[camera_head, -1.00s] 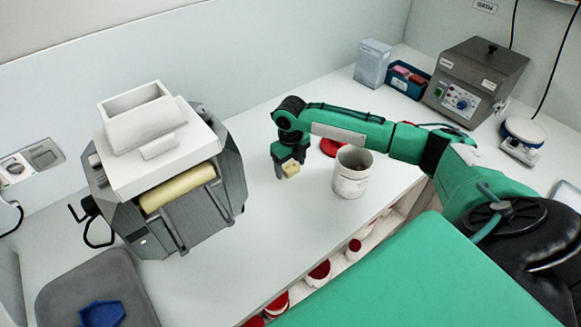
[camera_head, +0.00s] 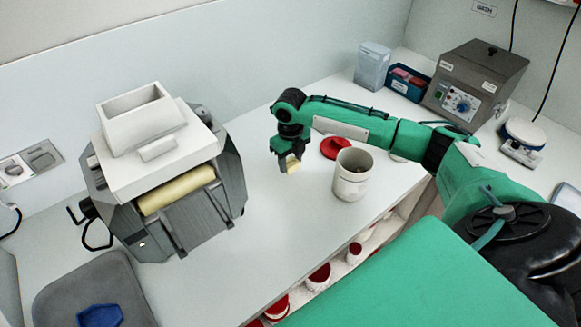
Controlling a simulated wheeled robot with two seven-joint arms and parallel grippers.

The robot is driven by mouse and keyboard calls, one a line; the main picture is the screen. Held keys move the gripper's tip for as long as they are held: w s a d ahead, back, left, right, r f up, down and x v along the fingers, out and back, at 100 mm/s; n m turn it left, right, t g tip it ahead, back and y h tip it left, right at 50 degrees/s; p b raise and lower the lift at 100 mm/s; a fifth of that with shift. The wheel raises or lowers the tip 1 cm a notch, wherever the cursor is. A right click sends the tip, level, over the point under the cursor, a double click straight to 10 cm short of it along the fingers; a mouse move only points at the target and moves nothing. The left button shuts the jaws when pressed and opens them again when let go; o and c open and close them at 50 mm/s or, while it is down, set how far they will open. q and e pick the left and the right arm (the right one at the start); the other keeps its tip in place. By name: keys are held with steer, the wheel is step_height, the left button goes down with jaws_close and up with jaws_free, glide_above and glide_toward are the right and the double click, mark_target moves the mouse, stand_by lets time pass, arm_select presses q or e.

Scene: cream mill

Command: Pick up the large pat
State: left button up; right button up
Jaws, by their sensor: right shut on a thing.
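The large pat is a pale yellow block (camera_head: 293,167), small in the head view, between the fingers of my right gripper (camera_head: 290,163). The gripper points down and is shut on it, with the fingers hiding part of the block. It is over the white worktop, left of a white tub (camera_head: 352,174). Whether the block is clear of the worktop is hard to tell. My left gripper is not in view.
A grey mill (camera_head: 170,170) with a white hopper and a yellow roller stands at left. A red lid (camera_head: 334,147) lies behind the tub. A blue box (camera_head: 405,82) and a grey control unit (camera_head: 475,82) stand at back right. A grey mat (camera_head: 60,285) with a blue item lies front left.

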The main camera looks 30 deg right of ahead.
mark_target(290, 162)
step_height(290, 162, up, 17)
steer(key=b, duration=0.3)
steer(key=shift+r, duration=0.1)
